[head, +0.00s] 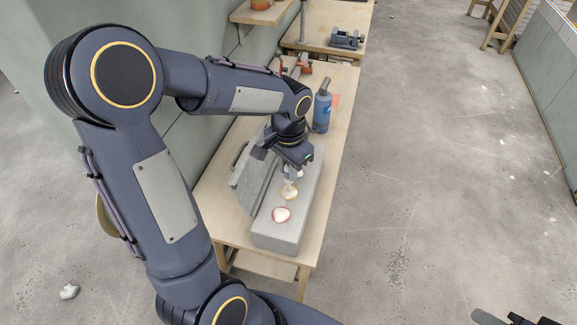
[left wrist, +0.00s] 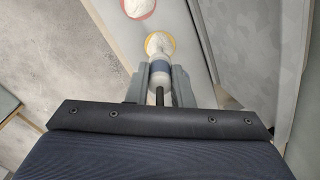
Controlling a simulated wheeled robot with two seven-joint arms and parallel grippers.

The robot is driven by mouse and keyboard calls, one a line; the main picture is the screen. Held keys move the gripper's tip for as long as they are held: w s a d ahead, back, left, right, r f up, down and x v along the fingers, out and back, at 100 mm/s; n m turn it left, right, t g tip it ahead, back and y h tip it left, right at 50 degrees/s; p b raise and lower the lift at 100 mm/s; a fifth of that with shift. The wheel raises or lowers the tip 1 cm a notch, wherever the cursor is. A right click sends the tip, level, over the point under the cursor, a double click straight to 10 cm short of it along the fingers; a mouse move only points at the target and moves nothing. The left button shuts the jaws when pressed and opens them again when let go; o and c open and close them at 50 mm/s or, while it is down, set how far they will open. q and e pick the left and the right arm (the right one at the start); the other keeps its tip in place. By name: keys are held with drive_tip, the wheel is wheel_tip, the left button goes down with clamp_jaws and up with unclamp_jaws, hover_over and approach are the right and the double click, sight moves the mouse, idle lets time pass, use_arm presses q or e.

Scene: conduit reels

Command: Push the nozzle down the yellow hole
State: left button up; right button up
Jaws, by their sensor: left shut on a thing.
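A long grey block (head: 280,236) with round holes on its top lies on the wooden table. The yellow-rimmed hole (head: 291,196) is right at my left gripper (head: 290,177), with a red-rimmed hole (head: 281,214) nearer the front. My left gripper is shut on a pale nozzle (left wrist: 159,68) with a blue-grey band. In the left wrist view the nozzle's far end overlaps the yellow rim (left wrist: 171,37); how deep it sits I cannot tell. The red rim (left wrist: 138,14) shows beyond. Dark parts at the lower right corner of the head view look like my right gripper (head: 515,319).
A grey case-like panel (head: 250,178) leans on the left of the block, close to my left wrist. A blue bottle (head: 322,108) and red clamps (head: 304,66) stand behind. A vise (head: 345,39) sits on a farther table.

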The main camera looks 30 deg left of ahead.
sight(288, 181)
use_arm(q)
drive_tip(key=shift+f+b, duration=2.2)
drive_tip(key=shift+f, duration=0.65)
idle(0.4)
drive_tip(key=o, duration=0.9)
wheel_tip(288, 181, up, 8)
drive_tip(key=shift+f, duration=0.1)
idle(0.4)
drive_tip(key=s+d+n+t+h, duration=0.1)
drive_tip(key=s+t, duration=0.1)
drive_tip(key=s, duration=0.3)
drive_tip(key=s+d+r+n+t+h, duration=0.1)
drive_tip(key=s+n, duration=0.1)
drive_tip(key=s, duration=0.4)
drive_tip(key=s+d+r+n+t+h, duration=0.1)
drive_tip(key=s+d+n+t, duration=0.1)
drive_tip(key=s, duration=0.4)
drive_tip(key=shift+d+t+h, duration=0.1)
drive_tip(key=shift+t+h, duration=0.2)
drive_tip(key=shift+h, duration=0.1)
